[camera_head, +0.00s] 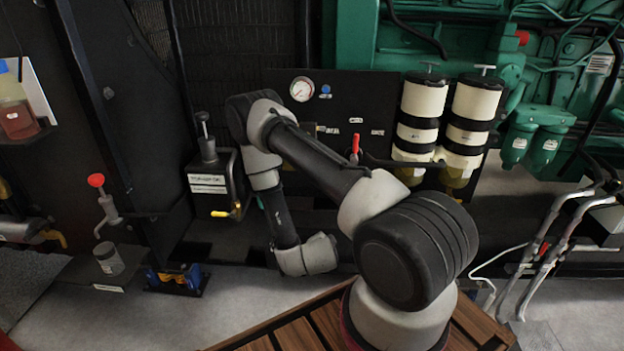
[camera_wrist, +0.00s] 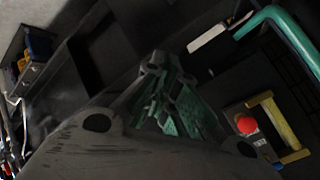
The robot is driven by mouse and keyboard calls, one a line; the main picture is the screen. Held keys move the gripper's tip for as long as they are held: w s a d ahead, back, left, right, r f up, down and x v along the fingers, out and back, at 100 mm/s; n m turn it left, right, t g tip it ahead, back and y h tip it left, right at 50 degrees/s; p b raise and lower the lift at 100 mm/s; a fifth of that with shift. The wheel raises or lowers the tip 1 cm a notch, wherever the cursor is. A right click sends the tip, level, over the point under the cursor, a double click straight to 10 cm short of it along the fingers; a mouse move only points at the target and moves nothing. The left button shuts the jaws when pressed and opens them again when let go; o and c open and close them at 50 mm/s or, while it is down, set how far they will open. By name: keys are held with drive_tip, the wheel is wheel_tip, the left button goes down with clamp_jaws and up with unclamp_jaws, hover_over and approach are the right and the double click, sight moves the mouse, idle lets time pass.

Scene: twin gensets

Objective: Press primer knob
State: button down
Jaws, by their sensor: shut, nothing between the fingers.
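The head view shows a plunger with a dark knob (camera_head: 203,117) standing upright on a labelled dark box at left centre. T-shaped handles top the two white-and-black filter canisters, left (camera_head: 424,98) and right (camera_head: 473,102). I cannot tell for sure which of these is the primer knob. My gripper (camera_wrist: 156,62) shows in the wrist view, its fingers together with nothing between them. It does not stand out in the head view, where my arm folds down at the centre. No plunger knob can be made out in the wrist view.
A gauge (camera_head: 302,89) and a red lever (camera_head: 355,147) sit on the dark panel. A red-knobbed valve (camera_head: 97,182) and a blue-yellow item (camera_head: 175,279) are at left. The wrist view shows a red round part (camera_wrist: 246,125) beside a yellow handle, and a green pipe (camera_wrist: 290,38).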

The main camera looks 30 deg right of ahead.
drive_tip(key=w+r+m+t+h, duration=0.1)
drive_tip(key=w+r+m+t, duration=0.1)
drive_tip(key=r, duration=0.5)
drive_tip(key=w+r+m+t+h, duration=0.1)
drive_tip(key=w+r+m+t, duration=0.2)
drive_tip(key=r, duration=0.4)
drive_tip(key=shift+r+m+t+h, duration=0.3)
drive_tip(key=shift+m+t, duration=0.2)
drive_tip(key=shift+t, duration=0.6)
drive_tip(key=x, duration=1.4)
drive_tip(key=shift+x, duration=1.25)
drive_tip(key=shift+d, duration=0.1)
